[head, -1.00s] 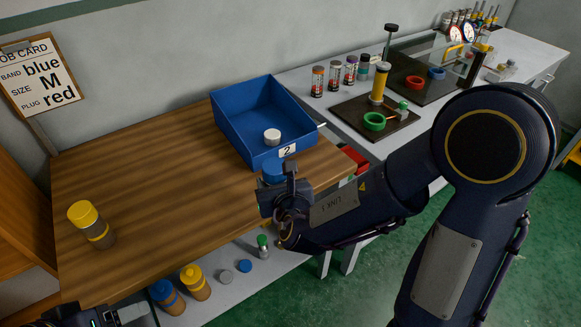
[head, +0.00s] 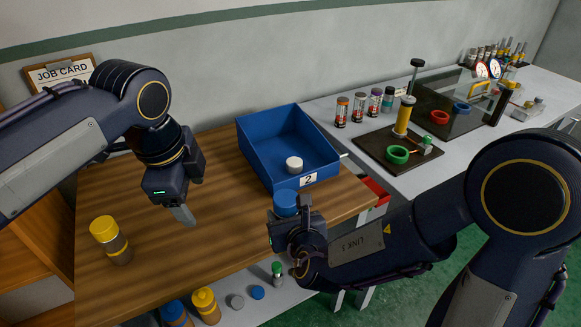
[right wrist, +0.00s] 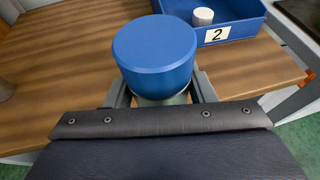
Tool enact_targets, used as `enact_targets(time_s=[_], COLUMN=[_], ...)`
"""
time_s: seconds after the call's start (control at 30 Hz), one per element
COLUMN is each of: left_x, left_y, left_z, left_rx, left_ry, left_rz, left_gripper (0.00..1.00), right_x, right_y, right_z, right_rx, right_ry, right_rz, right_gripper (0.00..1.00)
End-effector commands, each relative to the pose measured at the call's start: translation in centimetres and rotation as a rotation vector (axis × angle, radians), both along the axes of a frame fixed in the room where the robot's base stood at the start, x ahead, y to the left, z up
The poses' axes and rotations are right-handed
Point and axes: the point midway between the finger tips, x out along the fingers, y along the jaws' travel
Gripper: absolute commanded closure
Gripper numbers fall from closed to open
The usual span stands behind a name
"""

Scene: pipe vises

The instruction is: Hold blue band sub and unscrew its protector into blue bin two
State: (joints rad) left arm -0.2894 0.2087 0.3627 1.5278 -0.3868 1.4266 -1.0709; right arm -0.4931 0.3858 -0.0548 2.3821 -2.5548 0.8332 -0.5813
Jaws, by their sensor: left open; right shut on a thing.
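My right gripper (head: 288,222) is shut on the blue band sub, held upright over the front edge of the wooden bench. Its blue protector (head: 286,201) is on top, and shows large in the right wrist view (right wrist: 155,55). Below it a short piece of grey body (right wrist: 163,99) shows between the fingers; the band is hidden. My left gripper (head: 183,213) is open and empty above the bench, left of the bin, with its fingers pointing down. Blue bin two (head: 252,152) stands on the bench behind my right gripper, with a white cap (head: 294,163) inside.
A yellow-capped sub (head: 111,240) stands at the bench's left. Several subs and loose caps sit on the lower shelf (head: 262,308). A vise board (head: 375,149) and more subs stand on the white table to the right. The middle of the bench is clear.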

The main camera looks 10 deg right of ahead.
Motion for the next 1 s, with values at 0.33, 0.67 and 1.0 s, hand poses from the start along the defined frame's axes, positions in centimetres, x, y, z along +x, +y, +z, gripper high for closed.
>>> enact_targets(time_s=[0.33, 0.67, 1.0], left_x=[5.0, 6.0, 6.0], left_y=[-13.0, -18.1, -18.2], left_z=[-0.4, -2.6, -6.9], left_rx=[0.162, 0.196, 0.198], left_ry=[0.049, 0.106, 0.114], left_rz=[-0.763, -1.069, -1.084], left_gripper=[0.33, 0.33, 0.33], right_x=[0.1, 0.1, 0.1], right_y=[0.0, 0.0, 0.0], right_z=[0.2, 0.2, 0.2], right_rx=[0.0, 0.001, 0.001], right_ry=[-0.004, -0.005, -0.005], right_rz=[0.0, 0.0, 0.0], right_gripper=[1.0, 1.0, 1.0])
